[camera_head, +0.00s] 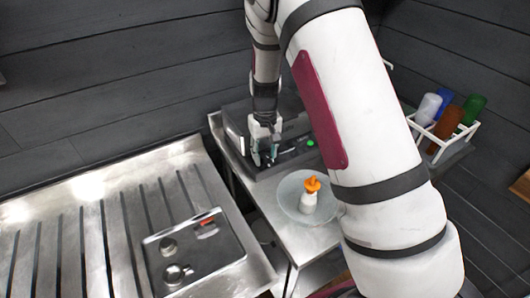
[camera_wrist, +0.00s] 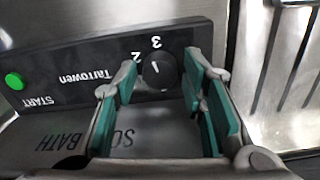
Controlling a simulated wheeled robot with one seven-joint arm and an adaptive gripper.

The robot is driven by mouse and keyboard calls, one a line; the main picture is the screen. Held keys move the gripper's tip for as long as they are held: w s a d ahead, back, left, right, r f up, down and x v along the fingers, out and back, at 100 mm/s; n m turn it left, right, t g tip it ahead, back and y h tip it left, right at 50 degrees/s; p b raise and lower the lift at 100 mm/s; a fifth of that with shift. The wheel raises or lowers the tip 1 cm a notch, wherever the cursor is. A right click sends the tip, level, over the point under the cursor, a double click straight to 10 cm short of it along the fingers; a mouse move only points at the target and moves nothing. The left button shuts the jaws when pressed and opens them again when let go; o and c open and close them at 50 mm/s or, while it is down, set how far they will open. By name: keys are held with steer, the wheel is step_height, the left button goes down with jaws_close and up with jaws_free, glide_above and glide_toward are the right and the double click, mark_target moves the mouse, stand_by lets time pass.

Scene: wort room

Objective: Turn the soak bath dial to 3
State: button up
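The soak bath (camera_head: 238,122) is a dark box on the metal table. Its dial (camera_wrist: 168,76) is a round black knob with a short white mark, on a black panel (camera_wrist: 70,75) lettered upside down in the wrist view. The numbers 2 and 3 show beside the dial. The mark points up toward the numbers; I cannot tell exactly which one. My gripper (camera_wrist: 160,72) is open, its teal-padded fingers on either side of the dial, with small gaps visible. In the head view my gripper (camera_head: 263,155) is at the panel and hides the dial.
A green START button (camera_wrist: 14,81) is on the same panel. A ribbed metal drainboard (camera_head: 110,210) lies left. A white rack (camera_head: 455,140) of coloured bottles is right.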

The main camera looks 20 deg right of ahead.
mark_target(265, 155)
jaws_close()
steer(key=shift+m, duration=1.5)
steer(key=shift+o, duration=2.4)
jaws_free()
step_height(265, 155, up, 12)
